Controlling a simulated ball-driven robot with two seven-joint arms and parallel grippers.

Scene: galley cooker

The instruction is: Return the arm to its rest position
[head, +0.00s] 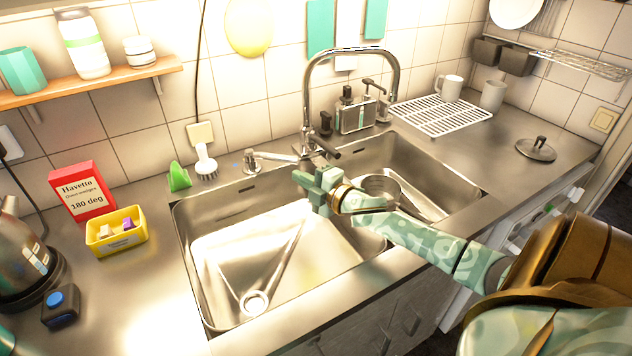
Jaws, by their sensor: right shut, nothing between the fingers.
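My right arm comes in from the lower right and reaches over the double steel sink (290,235). My right gripper (306,180) is shut and empty. It appears over the divider side of the left basin, just below the tap (309,110) in the picture. I cannot tell how high it is above the sink. My left gripper is not in view.
A metal pot (383,186) sits in the right basin, partly hidden by my arm. A white rack (440,115) with a mug (450,88) stands behind right, near a lid (536,149). A yellow box (116,243), red sign (83,191) and kettle (22,258) stand left.

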